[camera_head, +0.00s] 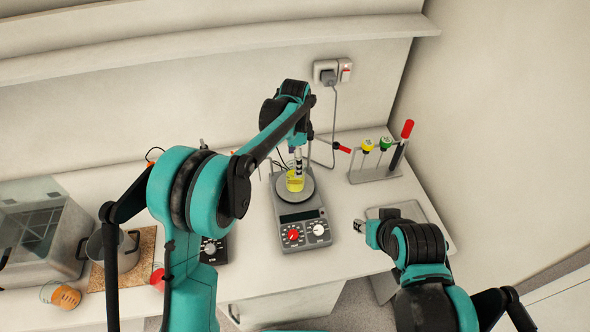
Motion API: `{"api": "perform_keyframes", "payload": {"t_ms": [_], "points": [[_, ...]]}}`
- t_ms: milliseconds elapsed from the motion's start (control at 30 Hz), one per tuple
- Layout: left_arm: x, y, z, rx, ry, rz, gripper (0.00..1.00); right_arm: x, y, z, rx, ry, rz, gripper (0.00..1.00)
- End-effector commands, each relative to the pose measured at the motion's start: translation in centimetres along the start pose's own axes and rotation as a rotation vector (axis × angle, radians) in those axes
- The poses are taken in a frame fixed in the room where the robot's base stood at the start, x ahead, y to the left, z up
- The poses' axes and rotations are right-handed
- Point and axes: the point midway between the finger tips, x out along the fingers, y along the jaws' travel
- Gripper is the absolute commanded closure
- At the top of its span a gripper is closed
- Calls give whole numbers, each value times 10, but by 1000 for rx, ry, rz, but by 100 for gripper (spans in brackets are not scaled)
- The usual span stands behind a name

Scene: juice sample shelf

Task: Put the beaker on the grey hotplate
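The grey hotplate (300,218) stands mid-counter, with a round plate on top and a red and a white dial at its front. The small clear beaker (295,184) with yellow liquid is upright over the round plate and appears to rest on it. My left gripper (297,168) points down at the beaker, its fingertips at the rim. Its grip on the beaker is too small to make out. My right gripper (359,226) is to the right of the hotplate, away from the beaker; its fingers are too small to judge.
A dark device with dials (212,250) is partly behind my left arm. A rack of colored-top tools (376,175) stands back right, near a wall socket (327,73). A metal sink (62,238), a pot (122,252) and an orange cup (67,297) are left.

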Motion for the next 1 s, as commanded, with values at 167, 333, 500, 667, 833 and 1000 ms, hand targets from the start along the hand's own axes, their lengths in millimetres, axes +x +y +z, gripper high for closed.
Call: {"api": "perform_keyframes", "payload": {"t_ms": [167,333,500,667,833,1000], "points": [[-27,0,0,0,0,0,22,-2,0,-2,0,0,0,60],[-35,0,0,0,0,0,22,-3,0,-2,0,0,0,60],[-42,3,6,-26,5,-10,22,-3,0,-2,0,0,0,60],[-71,21,37,-173,40,-67,22,-3,0,-2,0,0,0,60],[-106,57,86,-420,108,-156,22,-3,0,-2,0,0,0,60],[-123,102,132,-665,194,-241,22,-3,0,-2,0,0,0,60]]}}
